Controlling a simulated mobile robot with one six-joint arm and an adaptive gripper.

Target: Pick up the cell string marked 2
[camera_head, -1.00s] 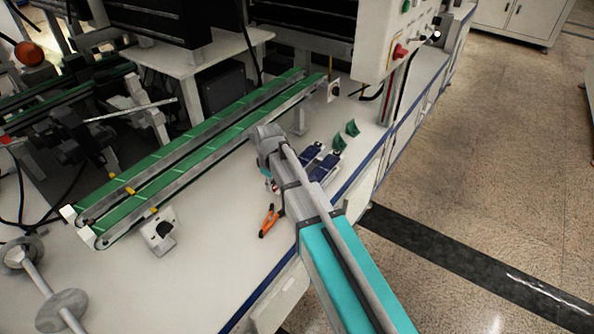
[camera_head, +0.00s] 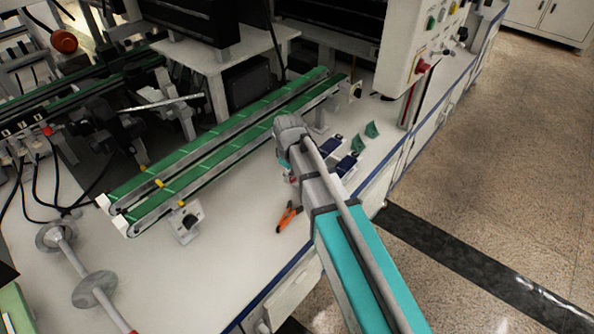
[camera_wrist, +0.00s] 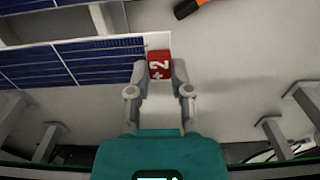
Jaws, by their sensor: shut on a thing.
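The cell string marked 2 is a dark blue panel with pale lines (camera_wrist: 100,62) and a red end tab reading "2" (camera_wrist: 159,66) in the wrist view. My gripper (camera_wrist: 159,72) is shut on the red tab, with one finger on each side of it. In the head view, dark blue strings (camera_head: 347,164) show just right of my arm, by the table's front edge. My arm hides the gripper's fingers there, and I cannot tell which string is the marked one.
A twin green conveyor (camera_head: 215,155) runs behind my arm. Orange-handled pliers (camera_head: 288,216) lie on the white table (camera_head: 235,255), left of my arm. Green brackets (camera_head: 372,130) stand to the right. A control box (camera_head: 430,45) with buttons hangs at the back right.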

